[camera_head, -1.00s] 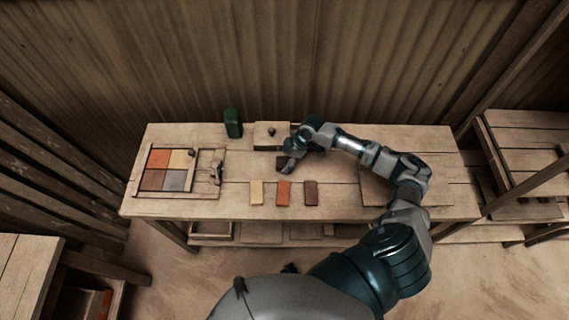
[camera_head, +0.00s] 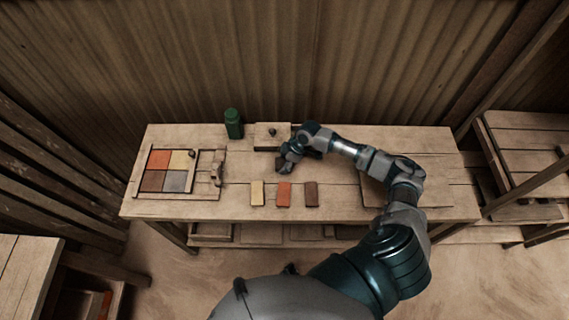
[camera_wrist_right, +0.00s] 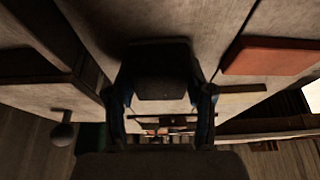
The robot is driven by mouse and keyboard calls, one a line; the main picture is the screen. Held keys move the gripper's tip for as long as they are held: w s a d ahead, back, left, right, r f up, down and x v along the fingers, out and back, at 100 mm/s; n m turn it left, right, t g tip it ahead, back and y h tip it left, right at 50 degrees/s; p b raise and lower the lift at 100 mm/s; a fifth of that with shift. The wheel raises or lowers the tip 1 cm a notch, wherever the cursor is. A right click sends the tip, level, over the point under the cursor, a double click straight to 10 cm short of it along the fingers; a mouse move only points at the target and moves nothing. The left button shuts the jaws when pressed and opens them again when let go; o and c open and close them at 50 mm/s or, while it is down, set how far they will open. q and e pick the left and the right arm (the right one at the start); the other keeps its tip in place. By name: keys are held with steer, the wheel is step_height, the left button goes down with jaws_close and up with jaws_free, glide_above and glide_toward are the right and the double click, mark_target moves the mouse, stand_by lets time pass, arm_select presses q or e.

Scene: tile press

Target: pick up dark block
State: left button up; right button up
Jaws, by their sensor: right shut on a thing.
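The dark block (camera_wrist_right: 162,72) is in the right wrist view, between the two fingers of my right gripper (camera_wrist_right: 160,100). The gripper is shut on it. In the head view my right gripper (camera_head: 285,163) is over the back middle of the workbench, in front of the board with a knob. There the gripper mostly hides the block, and I cannot tell how high it is held. My left gripper is not in view.
The workbench (camera_head: 340,205) carries yellow (camera_head: 257,194), orange (camera_head: 284,194) and brown (camera_head: 311,194) blocks in a front row. A framed tray (camera_head: 207,187) with coloured tiles is at left. A green bottle (camera_head: 234,124) and knobbed board (camera_head: 264,132) stand behind.

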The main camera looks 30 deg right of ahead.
mark_target(281, 162)
step_height(281, 162, up, 4)
steer(key=shift+d+f, duration=0.1)
steer(key=shift+d, duration=0.05)
steer(key=s+a, duration=0.2)
steer(key=s, duration=0.2)
steer(key=s+a, duration=0.3)
steer(key=s, duration=0.1)
steer(key=s+a+r, duration=0.1)
steer(key=s+a, duration=0.2)
steer(key=s, duration=0.2)
steer(key=shift+s+a, duration=0.2)
steer(key=shift+s, duration=0.15)
